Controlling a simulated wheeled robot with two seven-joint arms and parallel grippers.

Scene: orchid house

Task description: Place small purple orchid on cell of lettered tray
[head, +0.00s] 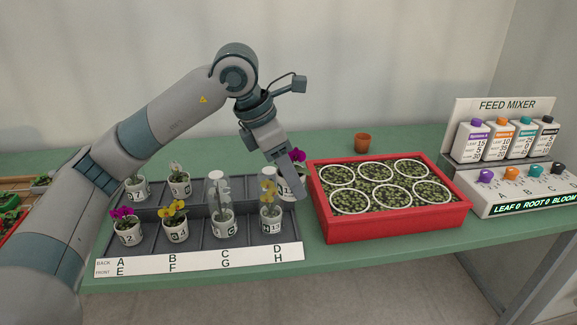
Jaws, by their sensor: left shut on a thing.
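My left gripper (291,182) reaches down at the back right of the lettered tray (200,258). It is shut on a small purple orchid (299,156) in a white pot, partly hidden by the gripper. The pot is at or just above the back D cell; I cannot tell whether it touches the tray. Another purple orchid (123,212) stands in the front left cell, E. The tray's label strip reads A to D for the back row and E to H for the front. My right gripper is not in view.
A red planter (395,222) with several white rings is close right. A brown pot (362,143) and a feed mixer (520,190) stand beyond.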

